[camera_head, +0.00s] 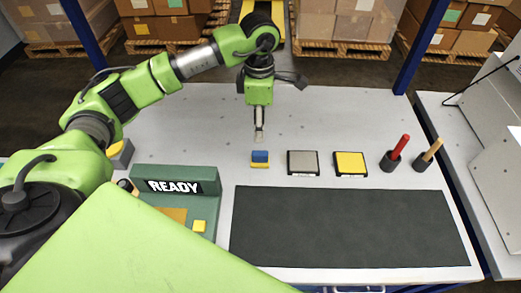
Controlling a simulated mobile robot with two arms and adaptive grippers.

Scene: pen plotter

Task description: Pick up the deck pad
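A small block with a blue top and yellow base (260,158) sits on the light grey table; it looks like the deck pad, though no label shows. My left gripper (259,139) points down just behind and above this block. A small gap seems to lie between them. Its fingers are too small to tell whether they are open or shut, and I see nothing held in them. My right gripper is not in view.
A grey square pad (303,163) and a yellow square pad (350,164) lie to the block's right. Beyond stand a red-handled tool (400,147) and a wooden-handled tool (434,149) in dark holders. A dark mat (350,228) lies in front. A green READY machine (207,205) is at left.

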